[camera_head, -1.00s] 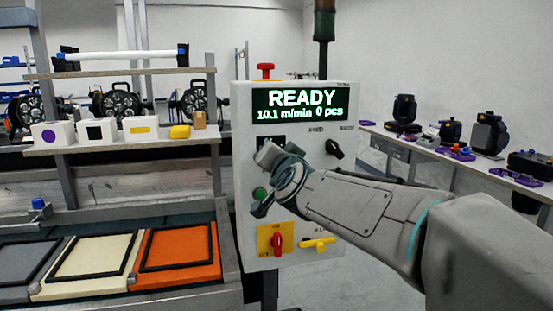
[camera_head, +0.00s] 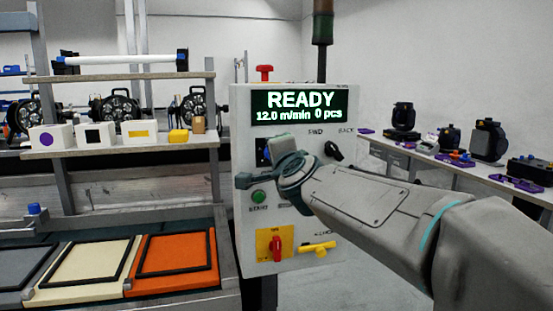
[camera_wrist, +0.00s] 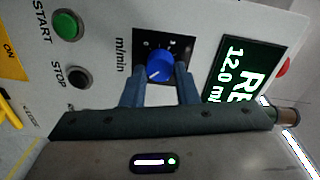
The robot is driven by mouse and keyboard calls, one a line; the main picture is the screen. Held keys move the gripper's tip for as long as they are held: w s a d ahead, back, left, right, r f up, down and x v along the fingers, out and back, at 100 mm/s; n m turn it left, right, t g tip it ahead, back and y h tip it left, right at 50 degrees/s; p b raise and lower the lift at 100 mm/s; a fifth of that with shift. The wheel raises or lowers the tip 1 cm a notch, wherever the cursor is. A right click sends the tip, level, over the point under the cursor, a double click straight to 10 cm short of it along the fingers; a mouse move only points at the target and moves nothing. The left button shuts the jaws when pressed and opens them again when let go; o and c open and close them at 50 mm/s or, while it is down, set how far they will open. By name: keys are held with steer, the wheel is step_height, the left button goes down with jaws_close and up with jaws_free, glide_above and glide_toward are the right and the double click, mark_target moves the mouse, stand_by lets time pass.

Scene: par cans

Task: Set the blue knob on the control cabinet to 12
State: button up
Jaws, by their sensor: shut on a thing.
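The control cabinet (camera_head: 242,225) stands in the middle of the head view. Its display (camera_head: 305,103) reads "READY", "12.0 m/min" and "0 pcs". In the head view my gripper (camera_head: 264,160) covers most of the knob.
A green START button (camera_head: 258,197), a red switch on a yellow plate (camera_head: 276,246), a yellow key-like handle (camera_head: 317,247) and a black selector (camera_head: 333,151) sit near the arm. A red button (camera_head: 265,72) tops the cabinet. Coloured trays (camera_head: 172,285) lie at left.

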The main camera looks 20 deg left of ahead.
stand_by(0.3)
steer(key=o, duration=1)
steer(key=f+v, duration=0.1)
steer(key=v, duration=1.2)
steer(key=shift+s+d+r, duration=0.25)
steer(key=shift+s+r, duration=0.05)
steer(key=shift+r, duration=0.1)
